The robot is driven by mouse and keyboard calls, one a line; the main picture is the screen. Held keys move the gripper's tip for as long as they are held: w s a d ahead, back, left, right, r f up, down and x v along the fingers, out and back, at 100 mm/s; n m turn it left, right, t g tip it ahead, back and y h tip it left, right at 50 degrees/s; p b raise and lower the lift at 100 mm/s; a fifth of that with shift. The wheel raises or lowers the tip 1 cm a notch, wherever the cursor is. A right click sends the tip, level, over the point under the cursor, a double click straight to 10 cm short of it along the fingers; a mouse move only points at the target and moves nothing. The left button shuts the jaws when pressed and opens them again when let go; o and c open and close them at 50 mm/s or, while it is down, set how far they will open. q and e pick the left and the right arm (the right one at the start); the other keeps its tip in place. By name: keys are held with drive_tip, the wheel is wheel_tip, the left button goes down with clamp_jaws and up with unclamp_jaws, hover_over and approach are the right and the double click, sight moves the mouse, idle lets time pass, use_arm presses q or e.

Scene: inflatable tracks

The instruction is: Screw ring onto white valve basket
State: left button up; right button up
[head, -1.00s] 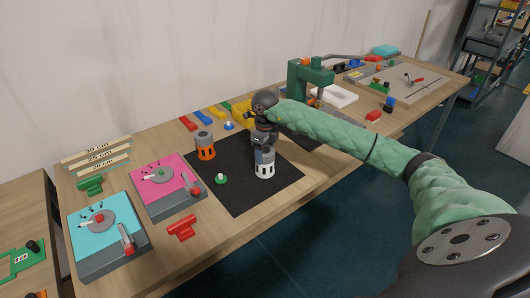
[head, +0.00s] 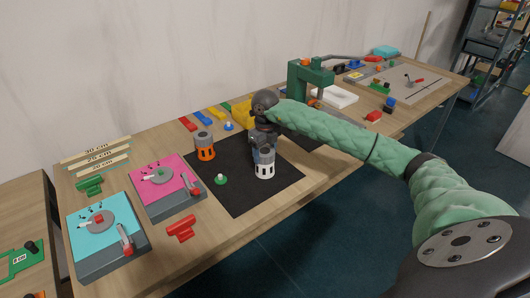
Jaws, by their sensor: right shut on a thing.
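The white valve basket (head: 264,171) stands upright on the black mat (head: 235,197), its slotted wall facing me. My right gripper (head: 264,153) points down directly over its top and is shut on a grey ring, which is mostly hidden by the fingers. I cannot tell how far the ring sits on the basket. An orange basket with a grey ring on top (head: 205,146) stands at the mat's far left edge. My left gripper is not in view.
A small green valve piece (head: 221,179) lies on the mat left of the basket. A pink box (head: 165,186), a turquoise box (head: 105,235) and a red part (head: 181,228) are at the left. A green press (head: 308,80) stands behind. The mat's front is clear.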

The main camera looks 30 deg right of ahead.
drive_tip(key=shift+m, duration=1.3)
drive_tip(key=shift+m, duration=1.5)
drive_tip(key=m, duration=0.2)
drive_tip(key=shift+m, duration=0.4)
drive_tip(key=shift+m, duration=1.6)
